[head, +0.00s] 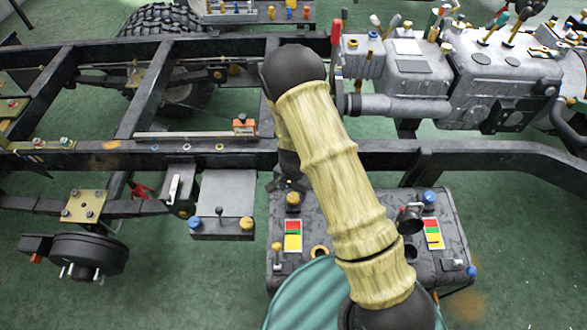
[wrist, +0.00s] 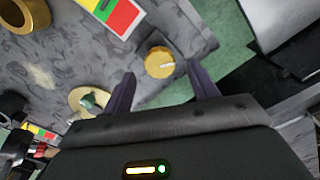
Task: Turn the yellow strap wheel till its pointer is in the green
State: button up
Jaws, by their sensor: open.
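A round yellow wheel (wrist: 159,62) with a white pointer line sits near the edge of a grey box (wrist: 75,50) in the wrist view. The line points right, away from the colour strip (wrist: 120,14), whose red end is nearest the wheel and whose green is in the middle. My gripper (wrist: 160,74) is open and empty; the wheel shows between and just beyond the fingertips, with no clear contact. In the head view, a yellow wheel (head: 292,198) appears just under my gripper (head: 289,185), above a red, green and yellow strip (head: 293,236).
A second yellow knob (head: 277,247) and a brass ring (head: 320,252) are on the same box. A blue knob (head: 429,197) and another colour strip (head: 433,233) stand to the right. The dark chassis rail (head: 480,152) runs behind the box.

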aim_at(294, 197)
notch_tip(294, 197, up, 15)
jog(key=shift+f+p, duration=0.2)
jog(key=shift+p, duration=0.2)
jog(key=shift+d, duration=0.1)
jog(key=s+d+r+n+t, duration=0.2)
jog(key=s+d+r+n, duration=0.5)
jog(key=s+d+r, duration=0.5)
jog(key=shift+s+d+r+t, duration=0.3)
jog(key=shift+d+r, duration=0.35)
jog(key=shift+r, duration=0.2)
jog(key=shift+c, duration=0.2)
